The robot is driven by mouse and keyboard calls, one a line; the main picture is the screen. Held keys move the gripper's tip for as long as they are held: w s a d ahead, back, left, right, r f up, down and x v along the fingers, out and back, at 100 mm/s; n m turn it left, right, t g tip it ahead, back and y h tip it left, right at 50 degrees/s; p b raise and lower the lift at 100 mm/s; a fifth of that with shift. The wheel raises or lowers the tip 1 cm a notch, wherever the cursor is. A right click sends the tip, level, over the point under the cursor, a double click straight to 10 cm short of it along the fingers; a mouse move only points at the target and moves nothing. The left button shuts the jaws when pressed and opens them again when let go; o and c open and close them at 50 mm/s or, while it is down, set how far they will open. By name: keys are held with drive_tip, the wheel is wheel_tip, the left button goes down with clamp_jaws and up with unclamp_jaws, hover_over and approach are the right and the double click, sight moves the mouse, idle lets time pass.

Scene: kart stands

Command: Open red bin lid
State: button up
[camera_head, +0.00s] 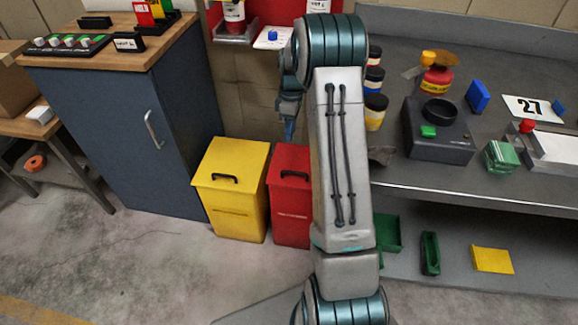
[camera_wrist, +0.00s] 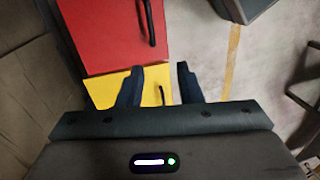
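The red bin (camera_head: 290,216) stands on the floor, partly hidden behind my arm. Its red lid (camera_head: 285,160) looks closed and has a black handle (camera_head: 294,175). The wrist view shows the red lid (camera_wrist: 98,38) at the top, with its handle (camera_wrist: 147,22) near the right side. My gripper (camera_head: 289,130) hangs above and behind the red bin in the head view, apart from the handle. In the wrist view, my gripper's fingers (camera_wrist: 160,78) are spread with nothing held between them. The yellow bin shows beyond the gap.
A yellow bin (camera_head: 236,217) with a closed lid stands left of the red one. A blue-grey cabinet (camera_head: 130,125) is further left. A grey workbench (camera_head: 480,186) with several items is at right, with small trays on its lower shelf. The floor in front is clear.

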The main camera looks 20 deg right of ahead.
wheel_tip(320, 180, down, 2)
drive_tip(key=w+d+f, duration=0.1)
drive_tip(key=b, duration=0.2)
hover_over(291, 166)
drive_tip(key=s+a, duration=0.2)
drive_tip(key=s, duration=0.3)
wheel_tip(291, 166, down, 13)
drive_tip(key=shift+w+f, duration=0.1)
drive_tip(key=shift+w, duration=0.05)
clamp_jaws()
